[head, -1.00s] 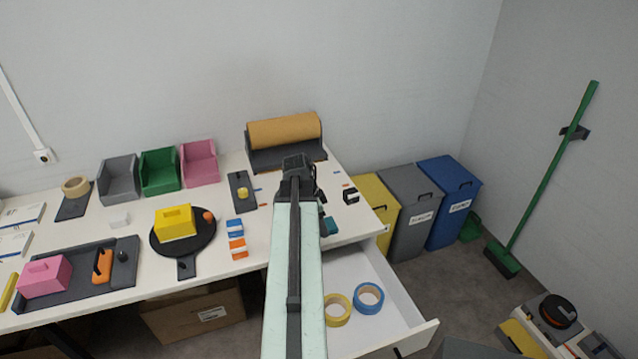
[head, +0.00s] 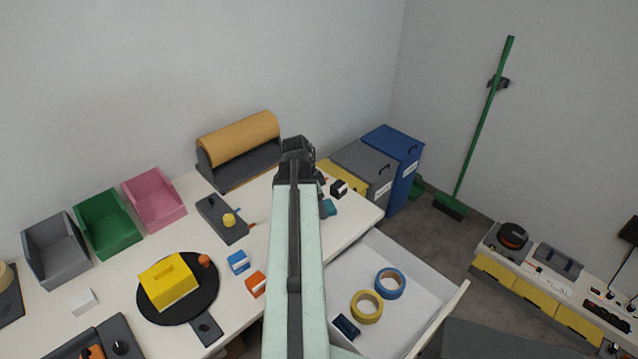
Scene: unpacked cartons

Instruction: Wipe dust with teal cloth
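A small teal piece (head: 328,207), which may be the cloth, shows just right of my arm over the right end of the white table. The arm partly hides it, and I cannot tell whether it lies on the table or is held. My gripper (head: 297,150) is at the far end of the arm, over the table's right part. Its fingers are not clear, so open or shut does not show. No dust can be made out.
A brown roll on a dark holder (head: 240,140) stands at the back. A small black-and-white block (head: 338,187) is right of my arm. The open drawer (head: 410,325) holds yellow tape (head: 366,307) and blue tape (head: 390,284). Bins (head: 390,165) stand beyond the table.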

